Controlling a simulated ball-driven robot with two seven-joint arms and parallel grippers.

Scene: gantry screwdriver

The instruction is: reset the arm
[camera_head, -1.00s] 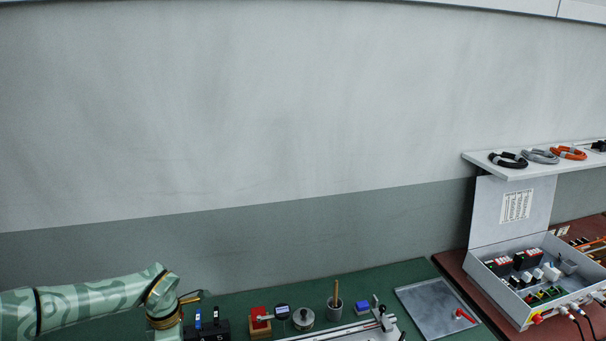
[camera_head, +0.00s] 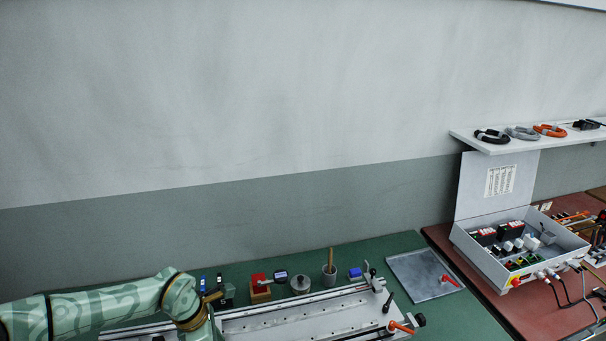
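My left arm (camera_head: 110,306), green with a wavy pattern and gold rings, comes in from the left and bends down at the lower edge of the head view. Its gripper is below the picture, so its fingers are hidden. My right arm and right gripper do not show. The arm passes in front of a long metal rail fixture (camera_head: 290,316) on the green bench (camera_head: 372,252).
A metal plate (camera_head: 420,275) lies to the right. An open electrical box (camera_head: 487,262) and a shelf with cable coils (camera_head: 522,133) are farther right.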

